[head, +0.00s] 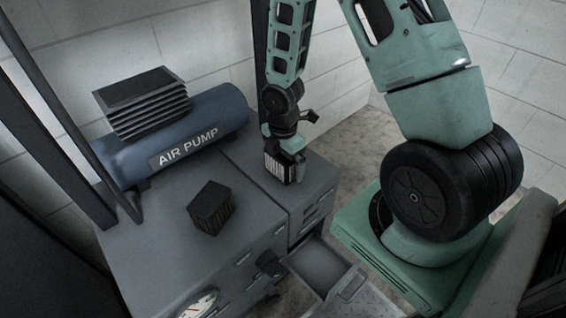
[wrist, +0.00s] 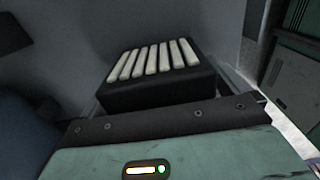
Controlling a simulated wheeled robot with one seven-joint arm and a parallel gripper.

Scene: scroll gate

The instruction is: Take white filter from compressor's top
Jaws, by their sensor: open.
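The white filter, a black block with several white slats (wrist: 155,60), is just beyond the green edge of my gripper in the wrist view. In the head view its striped face (head: 275,168) shows directly under my gripper (head: 284,154), at the right part of the cabinet top and apart from the compressor. My gripper is open; its fingertips are hard to make out, and I cannot tell whether they touch the filter. The blue compressor (head: 213,112), marked AIR PUMP, lies at the back left with a black finned block (head: 145,105) on its top.
A dark ribbed block (head: 211,208) stands on the grey cabinet top (head: 160,232) left of my gripper. An open drawer (head: 322,266) juts out at the front right. A round gauge (head: 197,303) is at the cabinet's front. A dark post stands behind my arm.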

